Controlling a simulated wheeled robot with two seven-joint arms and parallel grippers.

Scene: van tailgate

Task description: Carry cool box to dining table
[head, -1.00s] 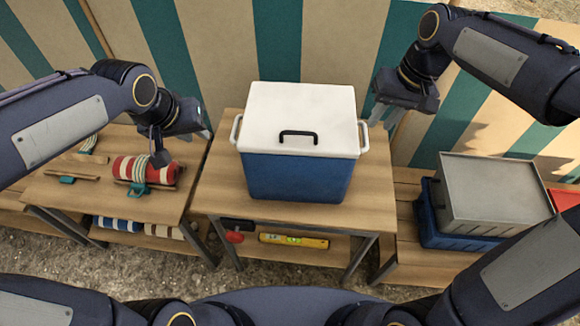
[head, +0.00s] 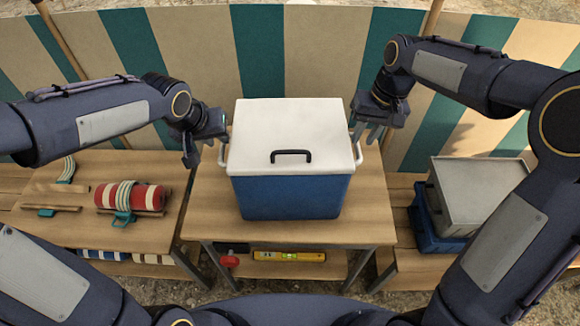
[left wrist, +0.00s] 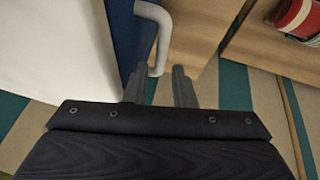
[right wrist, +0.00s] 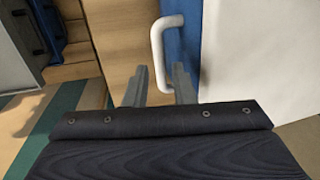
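The cool box (head: 290,195) is blue with a white lid and a black lid handle. It stands upright on the middle wooden table (head: 372,225). A white side handle (left wrist: 158,35) shows just ahead of my left fingertips in the left wrist view. The other side handle (right wrist: 160,40) is just ahead of my right fingertips in the right wrist view. My left gripper (head: 207,150) is open beside the box's left side. My right gripper (head: 370,132) is open beside its right side. Neither gripper is visibly closed on a handle.
A left table holds a red-and-white striped roll (head: 130,197) with a teal strap. A yellow spirit level (head: 290,256) lies on the shelf below the cool box. A striped windbreak (head: 330,50) stands behind.

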